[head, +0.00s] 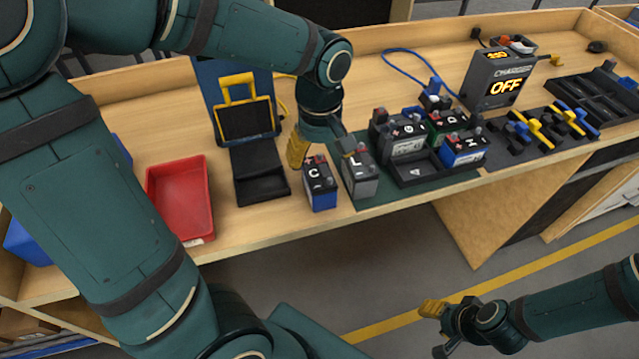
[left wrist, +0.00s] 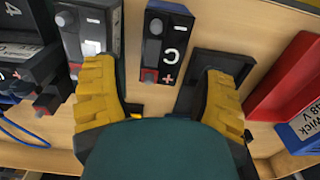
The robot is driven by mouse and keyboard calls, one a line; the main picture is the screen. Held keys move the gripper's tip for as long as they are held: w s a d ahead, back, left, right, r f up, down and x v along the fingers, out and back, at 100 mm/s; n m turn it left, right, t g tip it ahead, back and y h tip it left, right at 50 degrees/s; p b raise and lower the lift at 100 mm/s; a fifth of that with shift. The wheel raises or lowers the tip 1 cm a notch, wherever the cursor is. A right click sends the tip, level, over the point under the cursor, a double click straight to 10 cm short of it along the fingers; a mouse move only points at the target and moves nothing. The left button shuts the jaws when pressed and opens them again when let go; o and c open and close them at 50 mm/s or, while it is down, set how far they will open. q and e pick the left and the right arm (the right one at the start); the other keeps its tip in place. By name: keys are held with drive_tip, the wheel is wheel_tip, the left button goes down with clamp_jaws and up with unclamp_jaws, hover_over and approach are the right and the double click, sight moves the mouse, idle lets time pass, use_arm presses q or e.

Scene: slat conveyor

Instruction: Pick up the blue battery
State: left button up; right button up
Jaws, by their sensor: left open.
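A battery marked C (head: 320,190), with a dark top and a blue lower body, stands upright near the table's front edge. In the left wrist view the C battery (left wrist: 166,45) lies ahead, between the lines of my two yellow fingers. Another battery with a blue body, marked M (head: 464,150), sits in the black tray to the right. My left gripper (head: 320,150) is open and empty, just behind and above the C battery; its fingers (left wrist: 160,78) are spread wide. My right gripper (head: 434,330) is over the floor, its fingers apart and empty.
A grey battery marked L (head: 359,177) stands close to the right of the C battery. A black stand (head: 262,188) is close on the left, then a red bin (head: 181,196). A charger reading OFF (head: 497,80) and a battery tray (head: 415,172) are farther right.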

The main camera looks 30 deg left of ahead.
sight(319, 172)
use_arm(q)
drive_tip(key=shift+s+f, duration=0.1)
drive_tip(key=shift+f, duration=0.4)
wheel_tip(319, 172, down, 5)
drive_tip(key=shift+s+b, duration=0.1)
drive_tip(key=shift+b, duration=0.7)
